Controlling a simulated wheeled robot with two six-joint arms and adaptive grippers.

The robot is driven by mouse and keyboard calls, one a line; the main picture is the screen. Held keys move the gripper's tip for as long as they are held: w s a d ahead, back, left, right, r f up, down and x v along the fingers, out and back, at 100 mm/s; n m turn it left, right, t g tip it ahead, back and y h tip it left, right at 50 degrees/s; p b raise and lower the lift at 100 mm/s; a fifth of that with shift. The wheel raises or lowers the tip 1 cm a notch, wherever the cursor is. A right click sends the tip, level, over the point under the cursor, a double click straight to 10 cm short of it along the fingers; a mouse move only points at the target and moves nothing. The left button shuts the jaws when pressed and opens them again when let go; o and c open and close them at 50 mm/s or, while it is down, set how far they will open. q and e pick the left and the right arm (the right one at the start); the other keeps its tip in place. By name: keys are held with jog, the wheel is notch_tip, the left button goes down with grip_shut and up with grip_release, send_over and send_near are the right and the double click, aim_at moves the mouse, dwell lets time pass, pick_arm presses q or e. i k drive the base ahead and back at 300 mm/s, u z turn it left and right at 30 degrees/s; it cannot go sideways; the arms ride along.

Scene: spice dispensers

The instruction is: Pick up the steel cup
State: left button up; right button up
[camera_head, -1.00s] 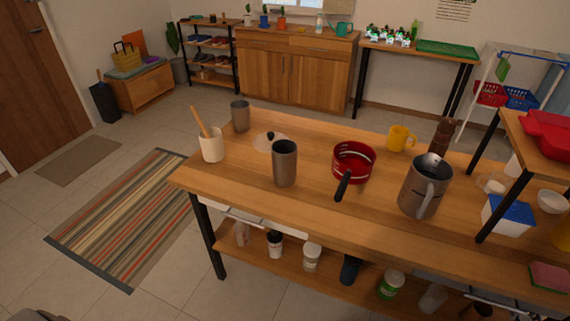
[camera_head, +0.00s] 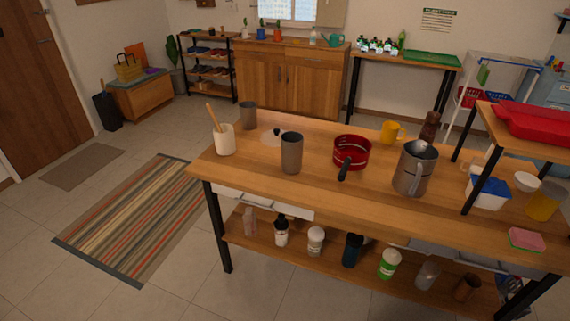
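A tall grey metal cup (camera_head: 291,153) stands upright on the wooden worktable, near its front edge and left of the middle. A second, smaller-looking grey cup (camera_head: 248,116) stands upright farther back at the table's left end. I cannot tell which of the two is the steel cup. A larger grey pitcher with a handle (camera_head: 413,170) stands to the right. Neither of my grippers is in view, and nothing touches the cups.
On the worktable (camera_head: 330,195) are a cream utensil pot (camera_head: 226,141), a red saucepan (camera_head: 352,153) with its handle forward, and a yellow mug (camera_head: 390,132). A raised shelf with a red dish (camera_head: 540,124) stands at right. Floor is clear in front.

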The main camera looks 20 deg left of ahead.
aim_at(292, 153)
jog(key=z, duration=1.05)
jog(key=i, duration=0.65)
jog(key=u, duration=0.75)
